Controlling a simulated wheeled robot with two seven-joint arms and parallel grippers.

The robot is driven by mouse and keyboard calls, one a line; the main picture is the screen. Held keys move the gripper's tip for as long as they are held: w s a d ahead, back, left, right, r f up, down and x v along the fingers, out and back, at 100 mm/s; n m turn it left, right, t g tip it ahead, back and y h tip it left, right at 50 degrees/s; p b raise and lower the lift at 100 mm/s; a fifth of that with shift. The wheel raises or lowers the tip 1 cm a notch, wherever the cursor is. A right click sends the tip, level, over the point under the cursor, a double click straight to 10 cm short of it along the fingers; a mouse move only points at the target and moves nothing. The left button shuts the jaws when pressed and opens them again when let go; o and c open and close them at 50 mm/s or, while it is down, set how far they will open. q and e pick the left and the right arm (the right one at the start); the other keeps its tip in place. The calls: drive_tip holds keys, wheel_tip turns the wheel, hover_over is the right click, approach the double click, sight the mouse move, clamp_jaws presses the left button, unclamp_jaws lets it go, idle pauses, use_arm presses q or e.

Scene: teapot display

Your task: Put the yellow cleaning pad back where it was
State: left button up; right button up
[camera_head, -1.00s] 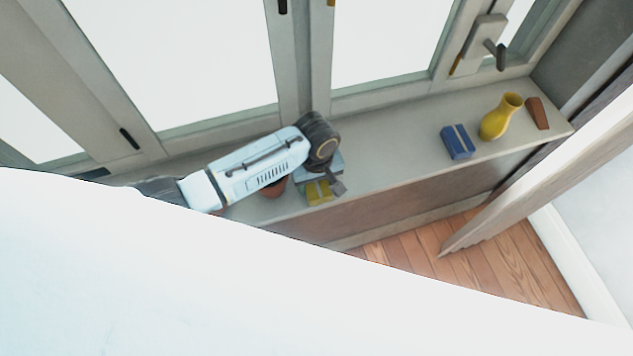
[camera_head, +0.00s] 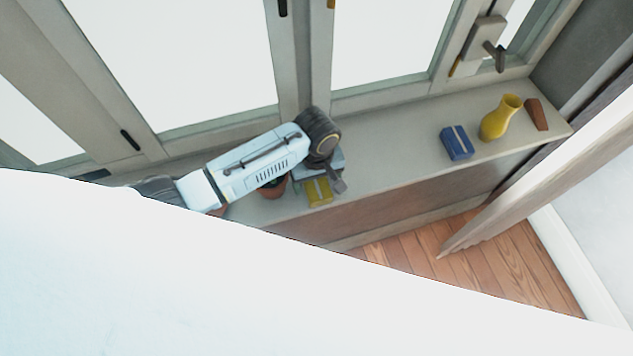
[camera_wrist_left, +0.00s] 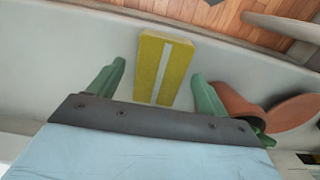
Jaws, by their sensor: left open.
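The yellow cleaning pad (camera_wrist_left: 164,68) has a pale stripe and lies on the window sill in the left wrist view. In the head view the pad (camera_head: 319,192) shows near the sill's front edge, partly hidden by my left gripper (camera_head: 331,189). In the wrist view my left gripper (camera_wrist_left: 157,86) is open, with one green finger to each side of the pad's near end. I cannot tell whether the fingers touch it. My right gripper is not in view.
A terracotta pot (camera_wrist_left: 238,105) lies close beside one finger. A blue pad (camera_head: 457,143), a yellow vase (camera_head: 501,117) and a brown object (camera_head: 537,113) are at the sill's right end. The sill (camera_head: 390,150) is clear between. Window frames stand behind.

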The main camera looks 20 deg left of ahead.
sight(316, 185)
use_arm(q)
wheel_tip(316, 185, up, 10)
drive_tip(key=p, duration=0.1)
drive_tip(key=shift+r, duration=0.15)
